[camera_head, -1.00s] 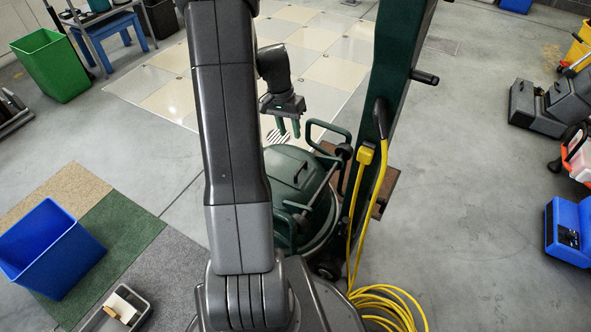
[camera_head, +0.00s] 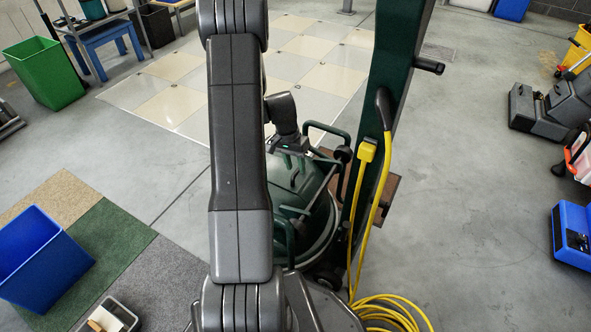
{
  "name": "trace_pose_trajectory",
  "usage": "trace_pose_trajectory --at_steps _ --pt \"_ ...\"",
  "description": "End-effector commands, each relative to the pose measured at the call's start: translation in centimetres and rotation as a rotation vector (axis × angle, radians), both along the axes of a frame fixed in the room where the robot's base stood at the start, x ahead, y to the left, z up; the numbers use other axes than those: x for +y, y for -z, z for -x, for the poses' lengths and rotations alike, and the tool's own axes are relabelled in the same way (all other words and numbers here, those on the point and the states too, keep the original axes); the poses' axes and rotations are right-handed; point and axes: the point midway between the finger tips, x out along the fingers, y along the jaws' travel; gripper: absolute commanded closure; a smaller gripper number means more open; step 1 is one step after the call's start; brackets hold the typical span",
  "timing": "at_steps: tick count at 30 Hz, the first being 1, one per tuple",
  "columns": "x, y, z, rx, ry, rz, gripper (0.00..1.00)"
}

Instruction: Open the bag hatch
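The green machine (camera_head: 313,212) stands just ahead of my base, with a rounded dark green cover on top; the bag hatch appears to be part of this cover, but its edges are hard to make out. In the earlier view a small dark handle shows on the cover; now my gripper hides that area. My gripper (camera_head: 290,158) points down at the upper part of the cover. My arm hides the cover's left side.
A green post (camera_head: 395,90) with a side peg rises right of the cover, with a yellow cable (camera_head: 372,240) hanging from it. A green tubular handle (camera_head: 328,129) is close to my gripper's right.

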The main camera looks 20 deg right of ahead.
Motion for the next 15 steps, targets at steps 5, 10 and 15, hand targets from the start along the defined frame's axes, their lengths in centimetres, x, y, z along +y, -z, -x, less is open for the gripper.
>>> trace_pose_trajectory --at_steps 5,10,15 --pt "-0.13 0.99 0.13 -0.001 0.000 0.001 0.66" --pt "-0.14 1.01 0.14 -0.001 0.000 0.001 0.66" --pt "-0.13 1.00 0.14 -0.001 -0.001 0.001 0.82"
